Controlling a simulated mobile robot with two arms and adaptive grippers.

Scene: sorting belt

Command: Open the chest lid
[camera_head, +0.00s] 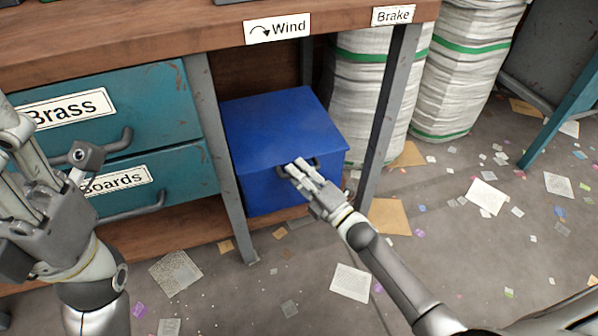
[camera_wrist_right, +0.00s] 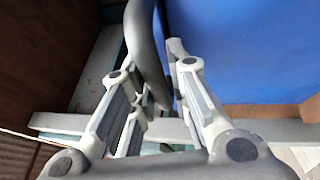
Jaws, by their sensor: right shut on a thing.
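The blue chest (camera_head: 275,125) stands under the workbench, on its low shelf, with its flat lid down. It also fills the upper right of the right wrist view (camera_wrist_right: 245,50). A dark curved handle (camera_head: 313,162) is on the chest's front, near the lid's edge. My right gripper (camera_head: 296,167) is shut on this handle. In the right wrist view the handle (camera_wrist_right: 147,50) passes between the fingers, which partly hide it. My left gripper (camera_head: 50,150) is at the left, in front of the drawers, with its fingers spread apart and nothing between them.
Teal drawers labelled Brass (camera_head: 150,100) and Boards (camera_head: 190,172) are left of the chest. Grey bench legs (camera_head: 222,150) stand on both sides of it. Wrapped white stacks (camera_head: 455,70) are behind at the right. Paper scraps (camera_head: 350,282) litter the otherwise open floor.

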